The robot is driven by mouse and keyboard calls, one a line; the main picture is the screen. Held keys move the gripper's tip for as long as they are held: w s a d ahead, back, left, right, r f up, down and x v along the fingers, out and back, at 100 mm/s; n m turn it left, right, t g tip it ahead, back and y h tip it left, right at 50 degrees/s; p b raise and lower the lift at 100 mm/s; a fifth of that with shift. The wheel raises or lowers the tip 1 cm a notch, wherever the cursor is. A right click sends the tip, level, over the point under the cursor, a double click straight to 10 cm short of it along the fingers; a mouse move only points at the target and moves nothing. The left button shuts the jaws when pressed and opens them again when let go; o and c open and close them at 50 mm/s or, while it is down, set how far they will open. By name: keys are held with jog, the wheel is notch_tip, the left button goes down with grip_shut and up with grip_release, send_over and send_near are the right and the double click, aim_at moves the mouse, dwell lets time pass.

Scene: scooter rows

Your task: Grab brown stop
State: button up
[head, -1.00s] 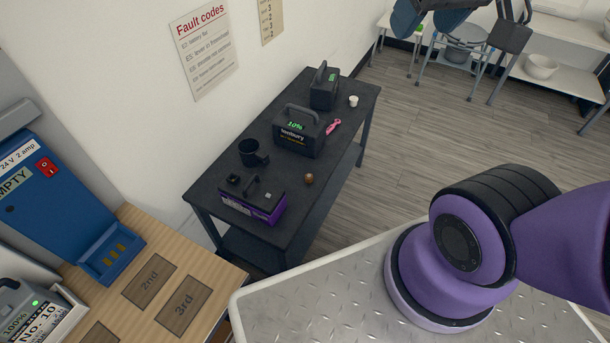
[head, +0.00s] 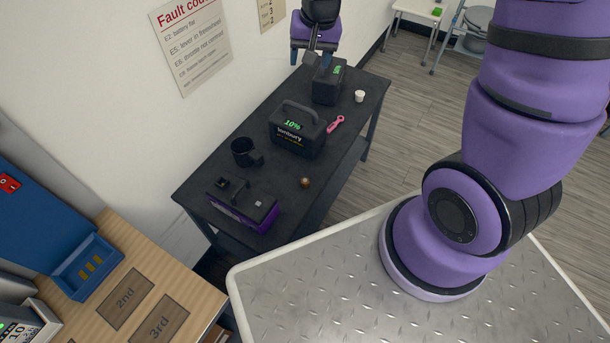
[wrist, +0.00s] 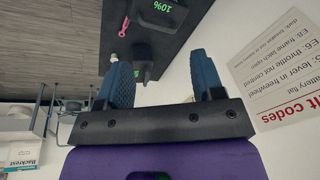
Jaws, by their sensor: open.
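The brown stop (head: 305,182) looks like a small round brown knob. It sits on the dark table (head: 258,165) near its right edge, between the purple-sided battery and the middle battery. I cannot make it out in the wrist view. My gripper (head: 312,56) is above the far end of the table by the wall, well beyond the brown stop. Its two blue fingers are apart and empty, as the wrist view (wrist: 160,68) also shows.
On the table are a purple-sided battery (head: 242,205), a black mug (head: 245,152), a 10% battery (head: 297,130), a pink tool (head: 336,124), a white cup (head: 360,96) and a far black battery (head: 328,83). A metal tread-plate surface (head: 330,285) is in front.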

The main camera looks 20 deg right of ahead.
notch_tip(320, 180, down, 17)
jog(key=w+a+m+g, duration=0.1)
jog(key=w+a+m, duration=0.1)
jog(key=m+g, duration=0.1)
jog(key=m, duration=0.1)
send_over(305, 180)
notch_tip(305, 180, down, 18)
jog(key=r, duration=0.1)
jog(key=shift+h, duration=0.4)
jog(key=shift+f, duration=5.5)
jog(key=shift+c, duration=0.3)
jog(key=c, duration=0.9)
